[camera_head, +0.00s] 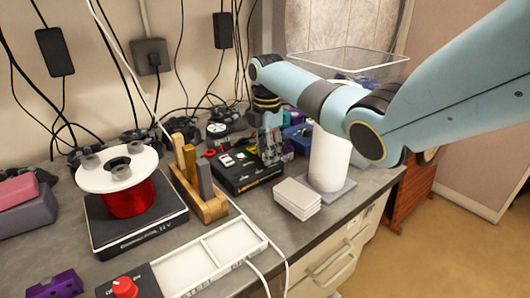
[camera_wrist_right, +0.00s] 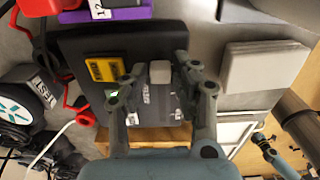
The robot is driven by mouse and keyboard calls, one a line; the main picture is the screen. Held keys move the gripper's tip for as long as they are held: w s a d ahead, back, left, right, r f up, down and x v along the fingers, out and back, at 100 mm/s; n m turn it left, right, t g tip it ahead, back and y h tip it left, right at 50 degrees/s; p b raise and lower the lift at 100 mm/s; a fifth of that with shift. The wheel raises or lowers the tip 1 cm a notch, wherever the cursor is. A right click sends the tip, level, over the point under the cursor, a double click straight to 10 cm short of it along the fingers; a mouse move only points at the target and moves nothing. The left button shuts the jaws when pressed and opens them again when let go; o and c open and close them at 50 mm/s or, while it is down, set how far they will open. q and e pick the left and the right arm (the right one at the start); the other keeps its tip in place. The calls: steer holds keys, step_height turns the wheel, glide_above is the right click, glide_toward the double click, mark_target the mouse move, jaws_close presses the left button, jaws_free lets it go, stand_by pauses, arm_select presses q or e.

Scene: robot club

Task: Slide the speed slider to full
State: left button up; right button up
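The speed control box is a black box (camera_head: 238,172) with a yellow label, on the grey bench in the head view. In the right wrist view the box (camera_wrist_right: 87,45) fills the upper middle, and its light grey slider knob (camera_wrist_right: 160,73) shows between my fingertips. My right gripper (camera_head: 270,140) points down over the right part of the box; it also shows in the right wrist view (camera_wrist_right: 161,80). Its two fingers are apart, one on each side of the knob, with small gaps visible. In the head view the gripper hides the knob. My left gripper is not in view.
White tiles (camera_head: 296,198) and a white cylinder (camera_head: 329,160) stand close to the right of the box. A wooden holder (camera_head: 211,208) is to its left, beside a red wire spool (camera_head: 130,198). A clear bin (camera_head: 350,62) and cables are behind.

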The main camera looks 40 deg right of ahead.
steer(key=shift+o, duration=1.2)
step_height(320, 180, up, 12)
